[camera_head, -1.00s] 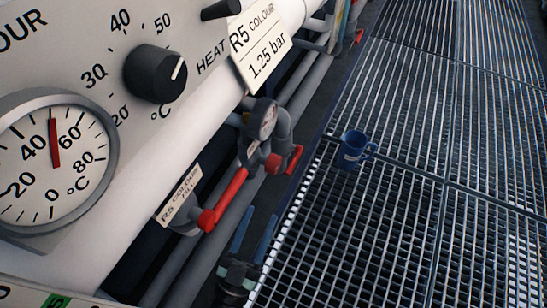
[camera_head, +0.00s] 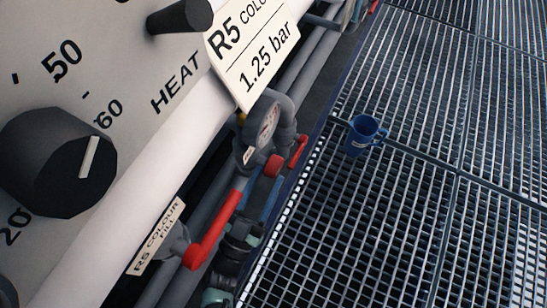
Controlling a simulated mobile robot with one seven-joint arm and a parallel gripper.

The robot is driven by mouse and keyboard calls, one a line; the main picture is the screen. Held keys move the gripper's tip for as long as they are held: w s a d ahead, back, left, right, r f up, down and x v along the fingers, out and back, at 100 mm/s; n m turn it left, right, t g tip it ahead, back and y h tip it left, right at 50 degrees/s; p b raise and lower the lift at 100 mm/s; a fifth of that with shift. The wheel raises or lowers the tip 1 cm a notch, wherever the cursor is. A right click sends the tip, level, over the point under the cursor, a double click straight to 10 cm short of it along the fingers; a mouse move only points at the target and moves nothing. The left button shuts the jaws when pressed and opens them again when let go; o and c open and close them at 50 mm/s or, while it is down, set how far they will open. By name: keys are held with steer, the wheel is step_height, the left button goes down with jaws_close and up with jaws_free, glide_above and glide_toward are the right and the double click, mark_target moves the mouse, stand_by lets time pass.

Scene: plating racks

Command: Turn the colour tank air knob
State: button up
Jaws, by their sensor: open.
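A small red knob (camera_head: 273,166) sits just below a round pressure gauge (camera_head: 267,126) on the grey pipework. The sign reading "R5 COLOUR 1.25 bar" (camera_head: 255,50) hangs above the gauge. A red lever (camera_head: 299,151) is right of the knob. The fingertips look close below the knob, but I cannot tell the gap in depth.
The R5 colour fill valve with a long red handle (camera_head: 213,232) is left of my gripper. A white tank panel with a black heat dial (camera_head: 60,165) fills the left. A blue mug (camera_head: 362,138) stands on the metal grating (camera_head: 400,220) at right, which is otherwise clear.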

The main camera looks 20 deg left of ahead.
mark_target(274, 165)
steer(key=shift+x, duration=2.1)
jaws_close()
